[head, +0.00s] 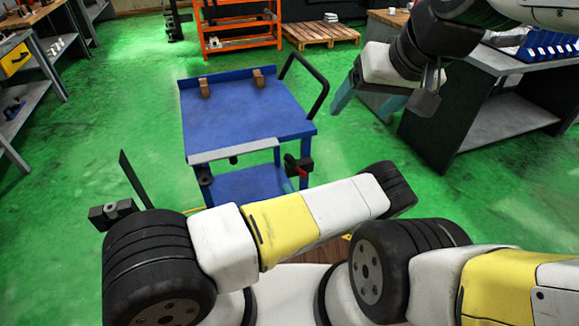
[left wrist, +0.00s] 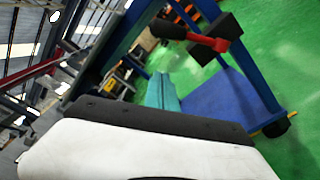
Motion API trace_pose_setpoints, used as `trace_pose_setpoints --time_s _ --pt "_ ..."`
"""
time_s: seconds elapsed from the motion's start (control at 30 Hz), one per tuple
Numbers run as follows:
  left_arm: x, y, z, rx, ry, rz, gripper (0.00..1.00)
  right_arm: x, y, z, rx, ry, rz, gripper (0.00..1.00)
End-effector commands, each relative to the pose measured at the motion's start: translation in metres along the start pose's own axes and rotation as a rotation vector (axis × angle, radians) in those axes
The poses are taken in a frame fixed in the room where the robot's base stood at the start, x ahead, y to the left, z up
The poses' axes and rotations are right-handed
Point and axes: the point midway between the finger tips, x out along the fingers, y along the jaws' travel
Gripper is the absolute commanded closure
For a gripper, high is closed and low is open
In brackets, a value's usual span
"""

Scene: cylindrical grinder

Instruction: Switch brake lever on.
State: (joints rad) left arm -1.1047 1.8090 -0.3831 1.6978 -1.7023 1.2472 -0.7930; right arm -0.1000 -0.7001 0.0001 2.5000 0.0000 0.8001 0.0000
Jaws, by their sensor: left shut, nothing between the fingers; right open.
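The blue cart (head: 240,110) stands ahead of me on the green floor. A red brake lever (head: 298,170) sits by its near right leg, next to a black block. The left wrist view shows the red lever (left wrist: 207,43) with a black grip at its left end. My left gripper (head: 287,186) is mostly hidden behind my own arm. Its teal fingers (left wrist: 163,92) are shut and empty, below and left of the lever in the wrist view, apart from it. My right gripper (head: 372,98) is open and empty, right of the cart.
A black loop handle (head: 318,82) rises at the cart's right side, and two brown blocks (head: 230,83) are on its top. A dark bench (head: 480,120) stands at right. An orange rack (head: 240,30) and a wooden pallet (head: 321,35) are behind. Green floor is clear left of the cart.

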Motion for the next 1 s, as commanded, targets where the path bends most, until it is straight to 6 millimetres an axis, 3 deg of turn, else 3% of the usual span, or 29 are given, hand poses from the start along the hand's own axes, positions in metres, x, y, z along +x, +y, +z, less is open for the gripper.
trace_pose_setpoints --time_s 0.33,0.4,0.6,1.0 --pt "0.075 0.001 -0.002 0.000 0.002 0.002 1.00 0.000 0.000 0.000 0.000 0.000 0.000 0.24" --pt "0.075 0.000 0.015 -0.006 -0.001 0.001 1.00 0.000 0.000 0.000 0.000 0.000 0.000 0.24" --pt "0.080 0.000 0.034 -0.002 0.000 0.001 1.00 0.000 0.000 0.000 0.000 0.000 0.000 0.24" --pt "0.081 0.000 0.039 0.000 0.000 0.001 1.00 0.000 0.000 0.000 0.000 0.000 0.000 0.24"
